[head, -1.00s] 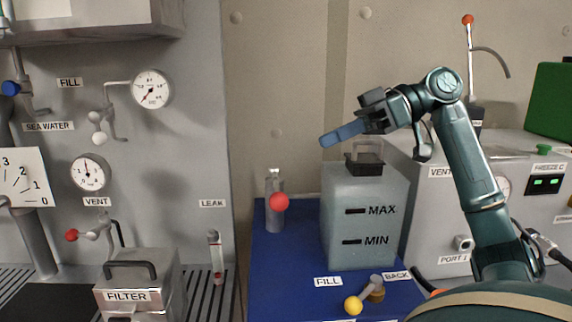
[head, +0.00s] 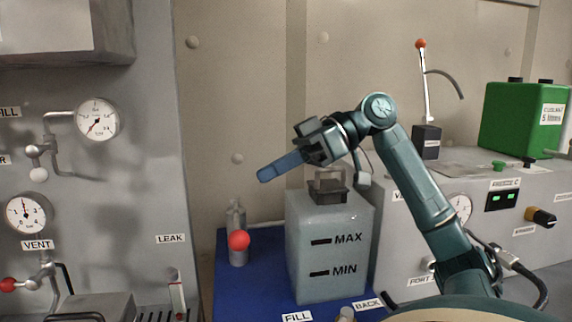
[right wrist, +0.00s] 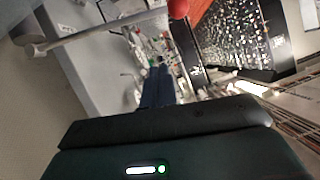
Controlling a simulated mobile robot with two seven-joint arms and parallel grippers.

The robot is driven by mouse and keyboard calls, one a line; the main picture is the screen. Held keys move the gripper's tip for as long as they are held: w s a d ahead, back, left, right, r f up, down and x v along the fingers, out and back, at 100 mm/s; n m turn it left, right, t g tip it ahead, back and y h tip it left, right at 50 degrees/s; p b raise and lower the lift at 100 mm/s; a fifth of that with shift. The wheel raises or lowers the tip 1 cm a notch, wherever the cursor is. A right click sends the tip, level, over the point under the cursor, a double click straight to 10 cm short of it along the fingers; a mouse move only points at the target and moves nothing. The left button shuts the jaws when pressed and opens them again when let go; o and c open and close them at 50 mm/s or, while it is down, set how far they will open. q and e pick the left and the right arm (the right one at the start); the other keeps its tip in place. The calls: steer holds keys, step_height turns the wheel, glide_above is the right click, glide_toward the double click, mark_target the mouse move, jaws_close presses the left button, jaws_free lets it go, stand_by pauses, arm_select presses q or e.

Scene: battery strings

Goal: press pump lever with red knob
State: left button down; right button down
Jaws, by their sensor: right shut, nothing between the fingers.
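A red ball knob (head: 238,240) is in front of a grey metal cylinder (head: 237,218) on the blue mat; its lever points toward me and is mostly hidden. Another lever with an orange-red knob (head: 421,44) rises from a dark box at the back right. My right gripper (head: 266,173) is shut and empty, its blue fingers pointing left, above and right of the knob in the picture and apart from it. My left gripper is out of view.
A translucent tank (head: 330,255) marked MAX and MIN stands right of the red knob, below my right forearm. A grey panel with gauges (head: 97,120) is at left. A grey machine (head: 500,235) and green canister (head: 522,118) are at right.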

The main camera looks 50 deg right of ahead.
mark_target(238, 240)
arm_select(q)
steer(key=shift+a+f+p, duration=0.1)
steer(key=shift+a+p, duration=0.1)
steer(key=shift+p, duration=0.2)
arm_select(e)
steer(key=w+a+f, duration=0.1)
steer(key=a+f, duration=0.3)
steer(key=f, duration=0.2)
steer(key=shift+w, duration=0.4)
steer(key=shift+f, duration=0.1)
steer(key=shift+f, duration=0.1)
